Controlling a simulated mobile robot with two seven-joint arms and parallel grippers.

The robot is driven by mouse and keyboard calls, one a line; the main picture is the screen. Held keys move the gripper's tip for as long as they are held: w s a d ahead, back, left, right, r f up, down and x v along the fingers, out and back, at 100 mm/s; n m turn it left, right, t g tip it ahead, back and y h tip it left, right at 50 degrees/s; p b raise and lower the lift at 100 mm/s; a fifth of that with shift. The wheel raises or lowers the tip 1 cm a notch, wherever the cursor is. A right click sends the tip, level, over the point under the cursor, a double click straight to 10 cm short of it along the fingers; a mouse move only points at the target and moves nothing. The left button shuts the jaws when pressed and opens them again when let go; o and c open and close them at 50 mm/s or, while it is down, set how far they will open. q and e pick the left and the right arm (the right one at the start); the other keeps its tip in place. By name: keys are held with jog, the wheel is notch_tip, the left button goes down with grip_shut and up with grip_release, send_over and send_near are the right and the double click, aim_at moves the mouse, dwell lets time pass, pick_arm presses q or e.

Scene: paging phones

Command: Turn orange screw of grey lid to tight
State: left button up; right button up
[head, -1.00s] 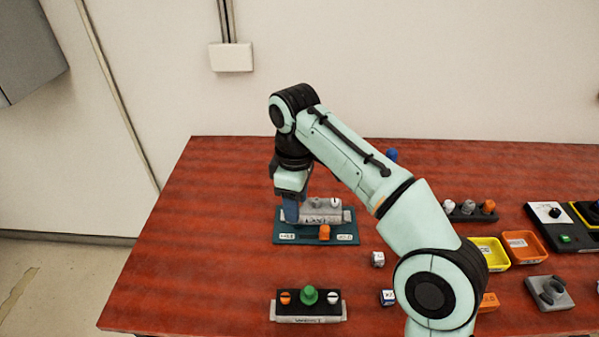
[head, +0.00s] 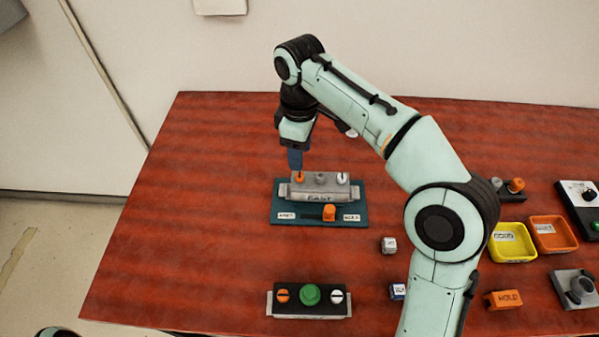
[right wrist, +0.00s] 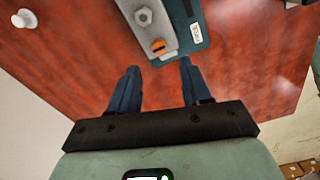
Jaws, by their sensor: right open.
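The grey lid (head: 312,191) lies on a teal base (head: 290,207) in the left middle of the table. Its orange screw (head: 299,177) is at the lid's left end, with a dark slot across its top. The orange screw also shows in the right wrist view (right wrist: 158,46), just beyond the gap between the fingertips. My right gripper (head: 295,168) points down behind and above the screw in the head view. Its fingers (right wrist: 157,68) are open, empty and apart from the screw. My left gripper is not in view.
The lid also carries a grey nut (head: 320,178) and a white screw (head: 342,178). An orange knob (head: 329,212) sits on the teal base. A black lid with a green knob (head: 311,294) is nearer. Yellow (head: 513,257) and orange trays (head: 553,246) stand right. The table left is clear.

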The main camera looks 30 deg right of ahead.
aim_at(300, 175)
notch_tip(300, 175, down, 8)
jog(key=shift+d+r+b, duration=0.1)
jog(key=shift+r+b, duration=0.15)
jog(key=shift+b, duration=0.75)
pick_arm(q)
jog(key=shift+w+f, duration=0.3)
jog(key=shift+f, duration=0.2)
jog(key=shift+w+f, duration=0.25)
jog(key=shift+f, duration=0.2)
pick_arm(e)
grip_shut()
